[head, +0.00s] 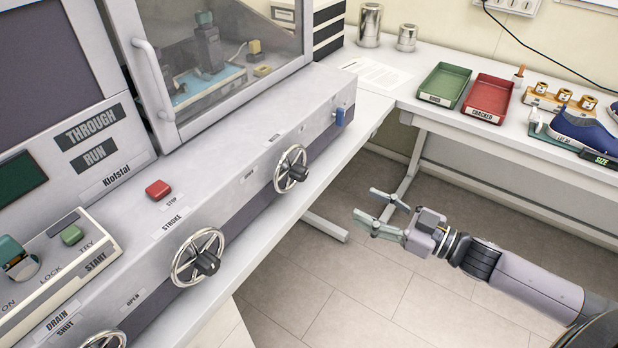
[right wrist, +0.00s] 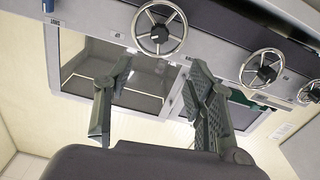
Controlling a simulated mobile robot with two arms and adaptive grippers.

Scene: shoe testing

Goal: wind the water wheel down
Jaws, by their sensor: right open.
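Several spoked handwheels with dark knobs sit along the front of the grey machine. The far handwheel (head: 290,168) is near a blue lever; the middle handwheel (head: 198,257) is below the STROKE label, and the near one (head: 103,340) is cut off by the lower edge. I cannot read which is the water wheel. In the right wrist view the picture is inverted, and the far handwheel (right wrist: 160,28) shows beyond the fingers. My right gripper (head: 382,212) is open and empty, over the floor to the right of the machine, apart from every wheel. My left gripper is out of view.
The blue lever (head: 340,117) sticks out at the machine's far end. A red button (head: 158,189) is on its top. A side table bears a green tray (head: 444,85), a red tray (head: 488,97) and a blue shoe (head: 588,134). The space between gripper and machine is clear.

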